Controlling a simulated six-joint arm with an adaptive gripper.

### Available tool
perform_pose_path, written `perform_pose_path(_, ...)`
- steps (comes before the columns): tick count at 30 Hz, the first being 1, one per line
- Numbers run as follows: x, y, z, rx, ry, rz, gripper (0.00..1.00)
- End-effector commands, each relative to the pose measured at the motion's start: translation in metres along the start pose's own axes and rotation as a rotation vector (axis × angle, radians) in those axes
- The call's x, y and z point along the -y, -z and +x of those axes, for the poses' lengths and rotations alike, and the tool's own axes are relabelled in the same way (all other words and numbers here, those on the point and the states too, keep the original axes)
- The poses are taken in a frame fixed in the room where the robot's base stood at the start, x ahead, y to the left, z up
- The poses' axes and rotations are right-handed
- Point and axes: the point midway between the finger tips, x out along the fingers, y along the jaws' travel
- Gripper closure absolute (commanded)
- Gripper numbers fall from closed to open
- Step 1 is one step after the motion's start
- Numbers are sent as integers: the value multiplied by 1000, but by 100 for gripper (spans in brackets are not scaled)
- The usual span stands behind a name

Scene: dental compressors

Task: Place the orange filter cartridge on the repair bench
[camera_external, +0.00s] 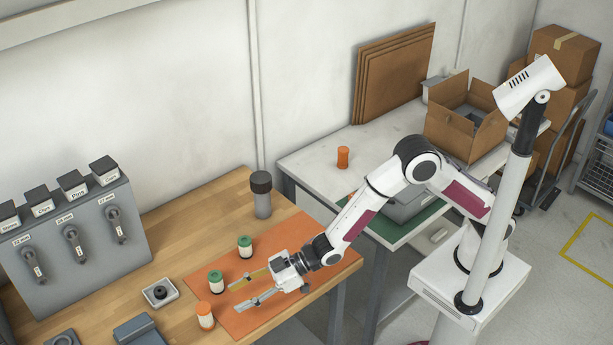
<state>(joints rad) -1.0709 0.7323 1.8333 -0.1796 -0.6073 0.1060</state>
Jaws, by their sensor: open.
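An orange-topped cartridge with a pale band (205,316) stands upright at the left edge of an orange mat (300,240) on the wooden bench (190,215). Two similar cartridges with green tops stand behind it, one nearer (216,283) and one farther back (245,247). My gripper (236,297) is open and empty, low over the mat, its fingers pointing left. It is apart from the orange-topped cartridge, to its right. A plain orange cylinder (343,157) stands on the white table (305,165) behind. I cannot tell which bench is the repair bench.
A small tray (159,293) and a grey block (137,330) lie left of the mat. An open cardboard box (465,130) sits on the white table.

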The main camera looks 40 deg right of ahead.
Motion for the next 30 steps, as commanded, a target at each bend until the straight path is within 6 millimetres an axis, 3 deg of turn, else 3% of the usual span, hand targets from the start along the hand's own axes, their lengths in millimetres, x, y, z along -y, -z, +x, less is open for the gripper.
perform_pose_path(8, -3, 1, -1, 1, -4, 1, 56)
perform_pose_path(13, -22, 8, -12, 14, -33, 10, 56)
perform_pose_path(20, -82, 26, -53, 60, -125, 41, 56)
perform_pose_path(30, -177, 42, -150, 158, -292, 118, 56)
